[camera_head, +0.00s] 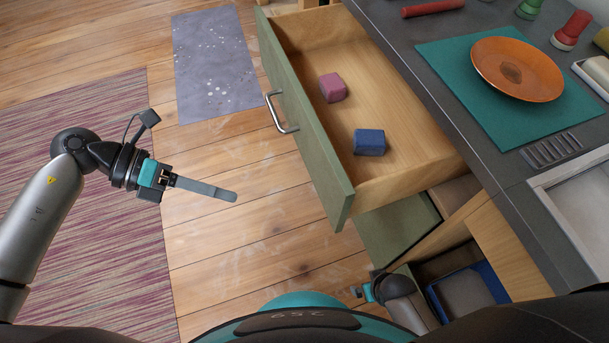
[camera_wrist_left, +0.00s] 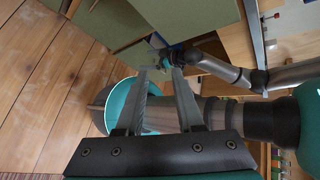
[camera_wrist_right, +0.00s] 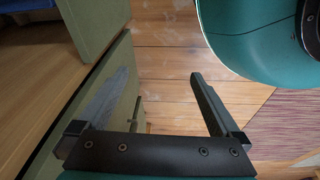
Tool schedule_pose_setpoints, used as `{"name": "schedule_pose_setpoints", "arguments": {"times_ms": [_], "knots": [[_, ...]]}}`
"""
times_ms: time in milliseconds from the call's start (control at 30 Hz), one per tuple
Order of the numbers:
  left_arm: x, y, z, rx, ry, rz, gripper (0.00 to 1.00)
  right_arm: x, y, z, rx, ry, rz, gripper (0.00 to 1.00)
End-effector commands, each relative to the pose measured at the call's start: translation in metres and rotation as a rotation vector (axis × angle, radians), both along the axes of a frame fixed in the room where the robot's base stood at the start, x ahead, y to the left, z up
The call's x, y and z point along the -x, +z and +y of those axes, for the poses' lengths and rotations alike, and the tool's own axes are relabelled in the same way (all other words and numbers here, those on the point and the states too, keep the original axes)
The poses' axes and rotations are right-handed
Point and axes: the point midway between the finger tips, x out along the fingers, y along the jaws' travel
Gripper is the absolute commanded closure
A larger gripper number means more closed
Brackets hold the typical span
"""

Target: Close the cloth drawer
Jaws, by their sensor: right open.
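The cloth drawer (camera_head: 362,185) is pulled out of the counter in the head view. It has a green front (camera_head: 305,130) with a metal bar handle (camera_head: 280,112). A folded pink cloth (camera_head: 333,88) and a folded blue cloth (camera_head: 369,142) lie inside, apart. My left gripper (camera_head: 234,197) is open and empty above the floor, left of the drawer front and clear of the handle. Its parted fingers show in the left wrist view (camera_wrist_left: 160,72). My right gripper (camera_head: 356,292) is low, below the drawer in the picture. Its fingers are wide apart in the right wrist view (camera_wrist_right: 160,74), with nothing between them.
The dark countertop (camera_head: 480,145) bears an orange plate (camera_head: 517,68) on a teal mat (camera_head: 450,60). A lower green front (camera_head: 395,235) and a blue bin (camera_head: 432,300) are below the drawer. The floor left of the drawer is clear, with a grey mat (camera_head: 210,65) and a striped rug (camera_head: 80,130).

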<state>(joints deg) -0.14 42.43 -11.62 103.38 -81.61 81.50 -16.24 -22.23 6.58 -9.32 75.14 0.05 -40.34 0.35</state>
Motion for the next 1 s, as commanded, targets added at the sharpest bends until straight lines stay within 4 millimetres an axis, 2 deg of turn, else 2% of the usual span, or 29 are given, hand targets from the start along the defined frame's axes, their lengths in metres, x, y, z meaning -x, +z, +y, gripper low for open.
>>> {"name": "schedule_pose_setpoints", "arguments": {"times_ms": [33,100,300,433,567,733,833,1000], "knots": [[0.011,-0.006,-0.012,0.124,0.069,0.079,0.71,0.001,-0.001,-0.001,0.001,0.0,0.002,0.0],[0.019,-0.009,-0.021,0.271,0.171,0.161,0.78,0.002,-0.003,-0.003,0.003,0.0,0.0,0.0],[0.028,-0.022,-0.021,0.532,0.427,0.319,1.0,-0.001,-0.006,-0.008,0.01,0.003,-0.008,0.0],[0.03,-0.026,-0.018,0.59,0.502,0.355,1.0,0.003,-0.008,-0.011,0.015,0.005,-0.003,0.0],[0.027,-0.027,-0.026,0.601,0.511,0.361,1.0,0.004,-0.01,-0.012,0.017,0.006,0.002,0.0],[0.018,-0.027,-0.054,0.603,0.508,0.359,1.0,0.001,-0.009,-0.01,0.017,0.006,0.005,0.0],[0.012,-0.026,-0.076,0.604,0.506,0.359,1.0,-0.004,-0.001,0.001,-0.001,0.003,-0.002,0.0],[0.001,-0.026,-0.11,0.602,0.507,0.358,1.0,-0.008,0.006,0.005,-0.004,0.002,-0.001,0.0]]}}
